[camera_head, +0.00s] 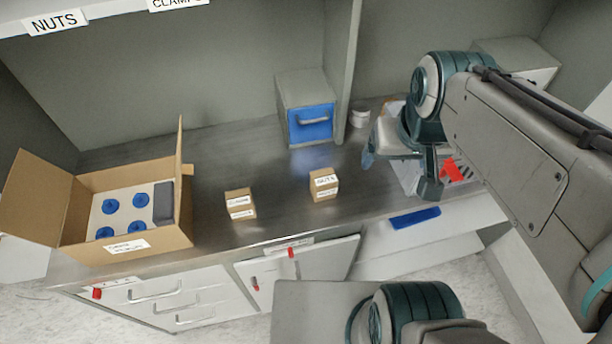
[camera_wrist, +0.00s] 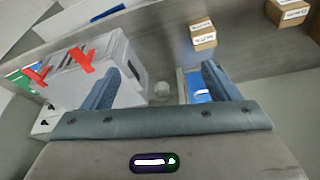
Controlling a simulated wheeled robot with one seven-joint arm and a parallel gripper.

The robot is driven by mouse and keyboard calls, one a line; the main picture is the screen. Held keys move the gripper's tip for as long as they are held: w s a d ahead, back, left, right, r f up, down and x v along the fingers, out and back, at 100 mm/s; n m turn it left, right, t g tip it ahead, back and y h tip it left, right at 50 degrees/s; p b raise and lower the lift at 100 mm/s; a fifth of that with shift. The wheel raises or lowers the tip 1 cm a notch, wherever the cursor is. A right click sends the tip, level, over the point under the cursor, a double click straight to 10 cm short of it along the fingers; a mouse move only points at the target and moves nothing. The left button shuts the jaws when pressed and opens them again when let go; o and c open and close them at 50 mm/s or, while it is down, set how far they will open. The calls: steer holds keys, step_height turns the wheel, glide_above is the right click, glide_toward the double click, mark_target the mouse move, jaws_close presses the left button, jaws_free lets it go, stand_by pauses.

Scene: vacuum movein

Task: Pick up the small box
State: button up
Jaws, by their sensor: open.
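Two small brown cardboard boxes with white labels stand apart on the grey counter (camera_head: 280,222). The right small box (camera_head: 323,186) is nearer my gripper, and its label seems to read NUTS. The left small box (camera_head: 240,204) is closer to the large open carton. In the wrist view, the nearer box (camera_wrist: 203,36) is at top centre-right and the other (camera_wrist: 287,11) at the top right. My gripper (camera_wrist: 160,82) is open, with its two blue-grey fingers spread and neither box between them. In the head view it is over the counter's right part, partly hidden by my arm.
A large open carton (camera_head: 185,225) holding a white item with blue discs stands at left. A grey case with a blue drawer (camera_head: 311,124) and a small white jar (camera_head: 360,116) stand behind. A white bin with red marks (camera_wrist: 120,52) is near my gripper. Counter between the small boxes is clear.

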steer(key=w+a+f+n+g+b, duration=0.1)
steer(key=w+a+f+g+b, duration=0.1)
steer(key=w+a+f+b, duration=0.3)
steer(key=n+g+b, duration=0.1)
steer(key=n+b, duration=0.1)
steer(key=b, duration=0.2)
glide_above(324, 175)
step_height(324, 175, down, 7)
steer(key=shift+f, duration=0.1)
steer(key=shift+a+f, duration=0.1)
steer(key=shift+f, duration=0.2)
step_height(324, 175, down, 8)
steer(key=shift+r, duration=0.1)
steer(key=shift+s+f, duration=0.2)
steer(key=shift+f, duration=2.55)
steer(key=c, duration=1.2)
steer(key=shift+r, duration=0.1)
